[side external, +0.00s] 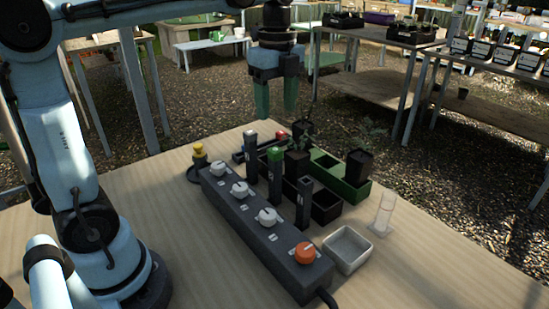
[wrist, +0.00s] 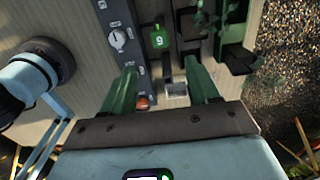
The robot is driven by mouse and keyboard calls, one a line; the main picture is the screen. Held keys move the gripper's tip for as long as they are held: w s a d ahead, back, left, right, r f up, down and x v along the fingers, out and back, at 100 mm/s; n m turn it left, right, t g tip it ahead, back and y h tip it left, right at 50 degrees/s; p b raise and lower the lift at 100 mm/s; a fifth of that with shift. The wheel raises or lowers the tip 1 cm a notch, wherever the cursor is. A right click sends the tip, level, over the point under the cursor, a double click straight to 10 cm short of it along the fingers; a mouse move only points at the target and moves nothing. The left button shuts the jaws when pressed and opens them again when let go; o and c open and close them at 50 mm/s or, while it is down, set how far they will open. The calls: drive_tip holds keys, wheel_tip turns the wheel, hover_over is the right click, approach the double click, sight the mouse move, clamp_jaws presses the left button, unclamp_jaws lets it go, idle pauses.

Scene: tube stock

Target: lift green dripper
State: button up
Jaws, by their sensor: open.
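The green dripper (side external: 275,175) is a dark upright post with a green top. It stands in the middle of the table beside the grey knob strip. In the wrist view its green top (wrist: 158,38), with a pale mark, lies beyond and between my fingertips. My gripper (side external: 276,115) has two green fingers pointing down, above and behind the posts in the side view. In the wrist view my gripper (wrist: 160,68) is open with nothing between its fingers. The dripper's foot is hidden by the knob strip.
Other dark posts (side external: 251,160) (side external: 304,202) stand close to the dripper. The knob strip (side external: 233,215) has an orange knob (side external: 305,253). Planters with dark pots (side external: 358,165), a white tray (side external: 347,249) and a clear cylinder (side external: 383,215) lie right. The table's front left is clear.

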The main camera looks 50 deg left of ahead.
hover_over(275, 149)
drive_tip(key=f, duration=0.6)
drive_tip(key=shift+d+f, duration=0.15)
drive_tip(key=shift+d, duration=0.05)
drive_tip(key=shift+a+f, duration=0.15)
drive_tip(key=shift+f, duration=1.2)
drive_tip(key=shift+a+f, duration=0.1)
drive_tip(key=shift+f, duration=1.25)
drive_tip(key=c, duration=1)
drive_tip(key=shift+r, duration=0.15)
